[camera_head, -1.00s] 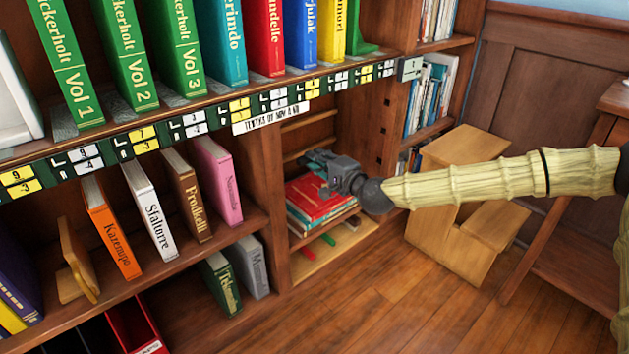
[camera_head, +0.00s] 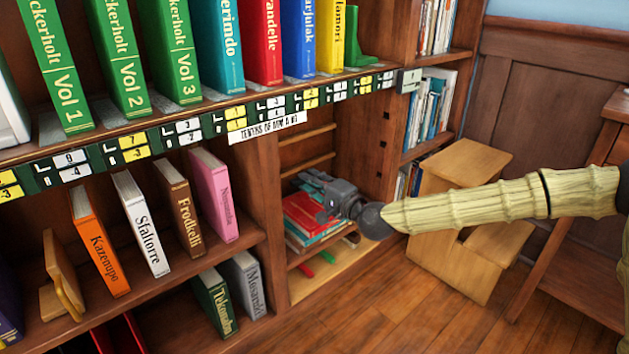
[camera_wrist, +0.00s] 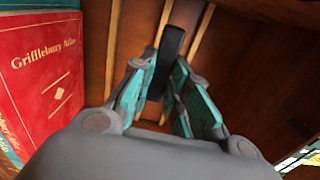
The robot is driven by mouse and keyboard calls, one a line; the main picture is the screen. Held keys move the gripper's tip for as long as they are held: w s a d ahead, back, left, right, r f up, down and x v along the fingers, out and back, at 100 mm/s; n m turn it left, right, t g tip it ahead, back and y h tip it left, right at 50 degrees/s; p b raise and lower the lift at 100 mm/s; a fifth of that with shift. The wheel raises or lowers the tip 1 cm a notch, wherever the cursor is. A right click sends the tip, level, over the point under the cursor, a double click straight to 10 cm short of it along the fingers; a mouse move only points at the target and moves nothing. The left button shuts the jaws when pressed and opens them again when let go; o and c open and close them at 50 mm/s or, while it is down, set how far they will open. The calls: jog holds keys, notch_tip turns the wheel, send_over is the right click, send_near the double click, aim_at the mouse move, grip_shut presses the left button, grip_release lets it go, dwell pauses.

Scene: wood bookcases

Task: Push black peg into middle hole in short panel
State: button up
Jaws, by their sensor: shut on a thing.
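My gripper (camera_wrist: 164,82) is shut on a black peg (camera_wrist: 172,44) in the wrist view. The peg is long and dark, gripped between two teal-padded fingers, and points away from the wrist. In the head view my gripper (camera_head: 312,182) is inside the small open compartment, above a stack of red and teal books; the peg cannot be made out there. The compartment's right side panel (camera_head: 368,130) has dark square holes, one of them upper (camera_head: 387,102) and one lower (camera_head: 382,145). Which panel is the short one I cannot tell. The peg is not seen in any hole.
Wooden rails (camera_wrist: 200,35) line the compartment wall ahead. A wooden step stool (camera_head: 455,215) is right of the compartment. The floor (camera_head: 370,325) in front is clear.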

aim_at(294, 186)
jog(key=shift+s+a+p, duration=0.3)
jog(key=shift+s+a, duration=0.45)
jog(key=shift+a, duration=0.25)
jog(key=shift+s+a+p, duration=0.3)
jog(key=shift+s+a, duration=0.4)
jog(key=shift+a, duration=0.25)
jog(key=shift+s+a+p, duration=0.3)
jog(key=shift+s+a, duration=0.3)
jog(key=shift+a, duration=0.2)
jog(key=shift+s+a+p, duration=0.3)
jog(key=shift+s+a, duration=0.3)
jog(key=shift+a, duration=0.2)
dwell(1.3)
jog(key=o, duration=0.9)
jog(key=shift+s, duration=0.15)
jog(key=v, duration=1.1)
jog(key=shift+s+d, duration=0.2)
jog(key=shift+d, duration=0.15)
jog(key=shift+c, duration=0.2)
